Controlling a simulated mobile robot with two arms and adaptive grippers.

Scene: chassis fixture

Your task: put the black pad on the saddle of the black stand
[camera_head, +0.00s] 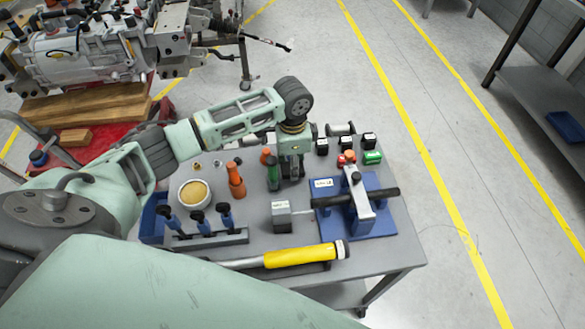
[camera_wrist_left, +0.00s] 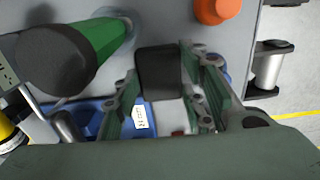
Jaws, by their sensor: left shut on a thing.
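My left gripper (camera_head: 291,172) is low over the middle of the table, beside a green bottle (camera_head: 272,172). In the left wrist view a dark block, seemingly the black pad (camera_wrist_left: 159,72), sits at the fingers of the left gripper (camera_wrist_left: 163,88), which is shut on it. The pad is hidden in the head view. A low black-ended stand with a silver middle (camera_head: 340,129) is beyond the gripper to the right; it also shows in the left wrist view (camera_wrist_left: 269,66). I cannot tell whether it is the black stand with the saddle. My right gripper is not in view.
A blue fixture (camera_head: 388,218) with a black bar stands at the right. Small black blocks (camera_head: 321,147) and a green block (camera_head: 372,158) are near the far edge. An orange bottle (camera_head: 236,181), a white bowl (camera_head: 194,193) and a yellow-handled tool (camera_head: 300,256) stand or lie around.

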